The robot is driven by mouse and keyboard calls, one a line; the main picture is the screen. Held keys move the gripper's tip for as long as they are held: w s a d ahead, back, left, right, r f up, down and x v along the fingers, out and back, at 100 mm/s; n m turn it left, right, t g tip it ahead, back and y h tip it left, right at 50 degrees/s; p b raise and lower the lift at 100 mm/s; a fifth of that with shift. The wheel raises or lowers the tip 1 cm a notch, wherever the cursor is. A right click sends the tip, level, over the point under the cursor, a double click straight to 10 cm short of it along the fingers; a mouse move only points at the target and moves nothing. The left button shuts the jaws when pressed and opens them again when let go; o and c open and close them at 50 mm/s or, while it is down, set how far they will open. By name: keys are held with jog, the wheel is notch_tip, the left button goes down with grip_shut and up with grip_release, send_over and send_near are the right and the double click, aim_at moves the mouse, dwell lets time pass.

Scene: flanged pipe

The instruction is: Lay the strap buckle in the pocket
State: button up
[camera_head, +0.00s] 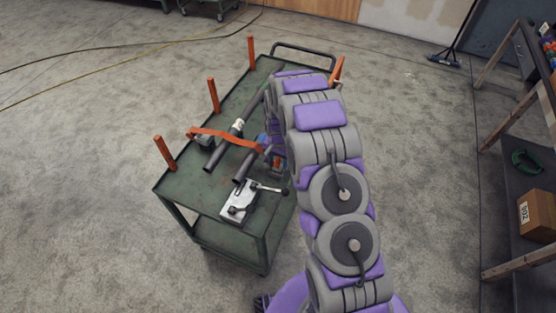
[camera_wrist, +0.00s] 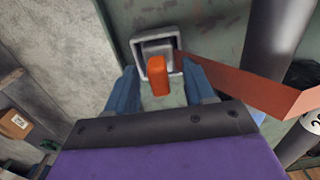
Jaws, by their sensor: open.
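My gripper (camera_wrist: 161,88) is open, its two blue fingers pointing down at the cart top. An orange block (camera_wrist: 158,76), which looks like the strap buckle, shows between the fingers. It overlaps a square grey frame with a recessed middle, which looks like the pocket (camera_wrist: 136,52). I cannot tell whether the block lies inside the frame or stands above it. The orange strap (camera_wrist: 245,85) runs off to the right from beside the frame. In the head view the strap (camera_head: 228,136) crosses the pipes, and my arm partly hides the gripper and pocket.
The green cart (camera_head: 185,187) carries dark pipes (camera_head: 222,147), a metal clamp block with a lever (camera_head: 240,202), and upright orange posts (camera_head: 213,95) along its edge. A workbench with a cardboard box (camera_head: 537,214) stands at the right. The floor left of the cart is mostly open.

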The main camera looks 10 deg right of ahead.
notch_tip(320, 180, up, 17)
jog(key=p, duration=0.3)
jog(key=shift+r, duration=0.15)
dwell(0.6)
